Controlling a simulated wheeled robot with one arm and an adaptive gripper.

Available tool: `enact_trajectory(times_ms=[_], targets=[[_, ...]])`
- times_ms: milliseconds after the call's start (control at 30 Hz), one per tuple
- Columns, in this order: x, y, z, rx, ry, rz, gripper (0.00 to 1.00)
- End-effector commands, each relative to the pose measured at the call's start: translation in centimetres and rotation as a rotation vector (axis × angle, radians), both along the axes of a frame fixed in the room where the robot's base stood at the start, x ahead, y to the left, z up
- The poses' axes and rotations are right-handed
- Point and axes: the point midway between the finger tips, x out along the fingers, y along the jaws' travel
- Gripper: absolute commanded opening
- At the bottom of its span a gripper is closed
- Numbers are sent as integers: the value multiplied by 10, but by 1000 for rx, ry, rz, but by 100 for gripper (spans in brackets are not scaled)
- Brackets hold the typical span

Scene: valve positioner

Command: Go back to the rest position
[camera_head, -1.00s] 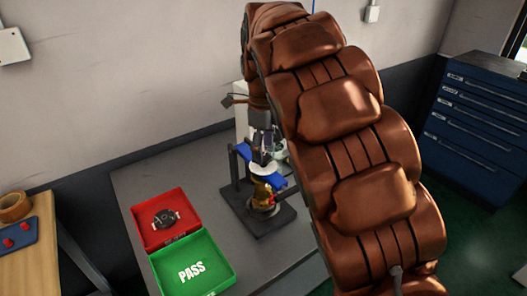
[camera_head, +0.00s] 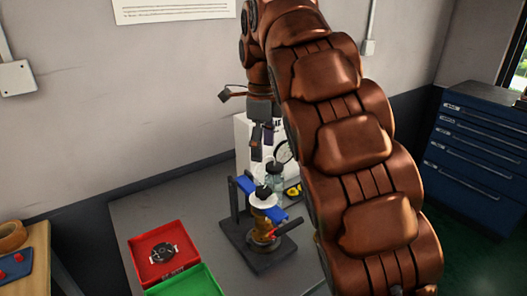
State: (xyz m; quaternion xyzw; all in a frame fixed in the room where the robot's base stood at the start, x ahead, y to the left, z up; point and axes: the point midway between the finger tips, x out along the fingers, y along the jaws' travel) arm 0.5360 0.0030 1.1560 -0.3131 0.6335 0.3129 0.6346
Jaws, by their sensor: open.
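My gripper (camera_head: 262,145) hangs at the end of my brown arm, fingers pointing down and apart, empty. It is above the valve fixture (camera_head: 262,232), clear of it. The fixture has a dark base, a blue bracket, a brass valve body with a red handle, and a white disc with a black knob (camera_head: 263,193) on top. My arm hides part of the area to the right of the fixture.
A red tray (camera_head: 135,262) holding a round dark part (camera_head: 162,253) and a green tray (camera_head: 188,285) stand left on the grey table (camera_head: 195,208). A white box with a gauge (camera_head: 283,151) stands behind the fixture. A blue drawer cabinet (camera_head: 470,150) is at right.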

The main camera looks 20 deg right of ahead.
Motion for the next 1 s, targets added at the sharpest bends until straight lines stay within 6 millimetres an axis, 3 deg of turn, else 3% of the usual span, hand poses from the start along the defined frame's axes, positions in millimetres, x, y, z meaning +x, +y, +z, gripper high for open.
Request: enact_trajectory(times_ms=[367,533,667,1000], targets=[[0,0,1,0,0,1,69],[-10,-2,0,1,7,59,69],[-30,-5,-2,4,9,190,69],[-102,-12,-26,22,33,653,69]])
